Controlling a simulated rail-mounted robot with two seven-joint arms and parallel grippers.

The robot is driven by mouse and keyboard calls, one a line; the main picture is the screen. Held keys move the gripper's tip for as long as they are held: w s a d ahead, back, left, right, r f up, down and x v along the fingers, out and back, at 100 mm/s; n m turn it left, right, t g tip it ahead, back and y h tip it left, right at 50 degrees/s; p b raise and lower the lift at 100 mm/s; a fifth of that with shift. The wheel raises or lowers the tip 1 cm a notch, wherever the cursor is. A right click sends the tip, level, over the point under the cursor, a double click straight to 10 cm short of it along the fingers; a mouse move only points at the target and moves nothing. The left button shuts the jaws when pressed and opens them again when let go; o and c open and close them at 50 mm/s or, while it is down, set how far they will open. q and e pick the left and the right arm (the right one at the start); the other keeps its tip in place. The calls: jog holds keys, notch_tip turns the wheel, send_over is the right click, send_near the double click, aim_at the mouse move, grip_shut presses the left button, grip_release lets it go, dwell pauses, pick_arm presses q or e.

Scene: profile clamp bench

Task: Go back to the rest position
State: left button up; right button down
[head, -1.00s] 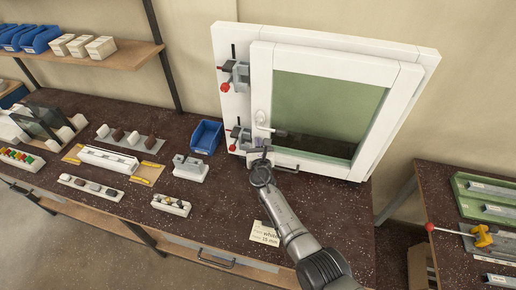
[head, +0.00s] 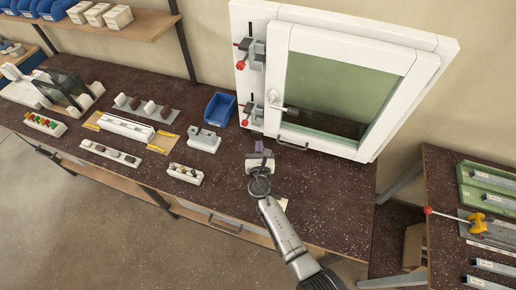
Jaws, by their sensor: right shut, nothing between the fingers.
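My right gripper (head: 259,160) is shut and empty. It hangs over the dark speckled bench (head: 330,205), just in front of the white window frame (head: 365,100). Its arm comes in from the lower right. The gripper is apart from the window handle (head: 292,145) and from the clamps. An upper clamp (head: 250,55) and a lower clamp (head: 252,112), both with red knobs, sit on the left side of the frame. My left gripper is not in view.
A blue bin (head: 220,108), a grey-white block fixture (head: 205,140) and a white profile on a yellow-ended board (head: 125,127) stand to the left. A second table (head: 450,235) with a green tray and a yellow-handled tool is at the right. The bench front right is clear.

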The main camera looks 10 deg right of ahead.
jog(key=s+d+f+m+g+h, duration=0.1)
jog(key=s+d+f+m+g, duration=0.15)
jog(key=s+d+m, duration=0.45)
jog(key=s+d+f+m+g+h, duration=0.15)
jog(key=s+d+m+g, duration=0.25)
jog(key=s+m, duration=0.55)
jog(key=s+d+f+m+g+h, duration=0.1)
jog(key=s+d+f+m+g, duration=0.15)
jog(key=s+d+m, duration=0.45)
jog(key=s+a+r+m+g+y, duration=0.2)
jog(key=s+a+m+y, duration=0.15)
jog(key=s, duration=0.55)
jog(key=s+a+r+m+g+y, duration=0.25)
jog(key=s+m, duration=0.25)
jog(key=s, duration=0.5)
notch_tip(320, 180, up, 13)
jog(key=s+p, duration=0.1)
jog(key=p, duration=1.2)
jog(key=shift+a+g, duration=0.2)
jog(key=shift+g, duration=0.15)
